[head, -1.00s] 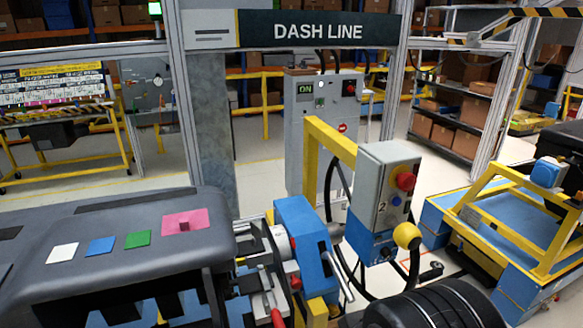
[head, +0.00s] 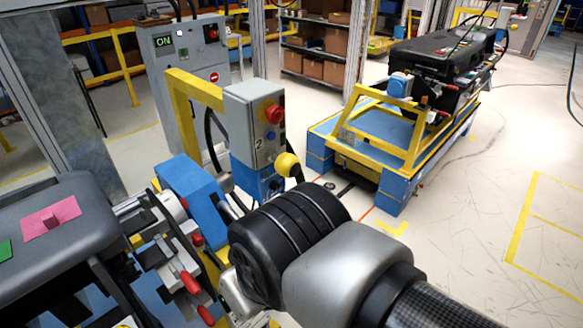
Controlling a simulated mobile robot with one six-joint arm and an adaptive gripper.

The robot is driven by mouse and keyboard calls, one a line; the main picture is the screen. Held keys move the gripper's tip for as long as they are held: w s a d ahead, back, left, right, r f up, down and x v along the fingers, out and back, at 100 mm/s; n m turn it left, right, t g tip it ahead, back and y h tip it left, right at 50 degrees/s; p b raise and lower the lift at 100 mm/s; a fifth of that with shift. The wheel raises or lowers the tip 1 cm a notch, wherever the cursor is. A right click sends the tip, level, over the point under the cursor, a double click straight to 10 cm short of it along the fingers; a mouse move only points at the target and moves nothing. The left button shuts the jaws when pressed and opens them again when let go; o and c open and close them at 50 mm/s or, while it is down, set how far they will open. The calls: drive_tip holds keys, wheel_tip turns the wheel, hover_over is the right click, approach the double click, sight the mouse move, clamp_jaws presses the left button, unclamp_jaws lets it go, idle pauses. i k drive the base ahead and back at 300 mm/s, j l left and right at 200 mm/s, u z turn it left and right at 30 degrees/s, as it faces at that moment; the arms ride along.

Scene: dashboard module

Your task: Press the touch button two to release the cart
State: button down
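The grey control box marked 2 (head: 252,125) stands upright on a blue base beside a yellow post, near the middle of the head view. Its right face carries a red mushroom button (head: 273,114) and a small blue button (head: 271,135) below it. A yellow ball-shaped knob (head: 288,165) sits to the lower right of the box. The cart (head: 378,140), with a blue deck and yellow frame, stands behind and to the right. My arm comes in from the lower right, its black and silver links in front of and below the box. My gripper's fingers cannot be made out.
A dark dashboard module with a pink patch (head: 40,222) lies at the lower left. A blue clamp unit (head: 190,190) with red-handled levers (head: 190,284) stands between it and my arm. A grey ON cabinet (head: 165,85) is behind. Open floor lies right.

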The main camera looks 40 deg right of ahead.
sight(287, 165)
drive_tip(key=j+z, duration=0.35)
drive_tip(key=k+j+z, duration=0.1)
drive_tip(key=z, duration=0.3)
drive_tip(key=k+j+z, duration=0.15)
drive_tip(key=j+z, duration=0.2)
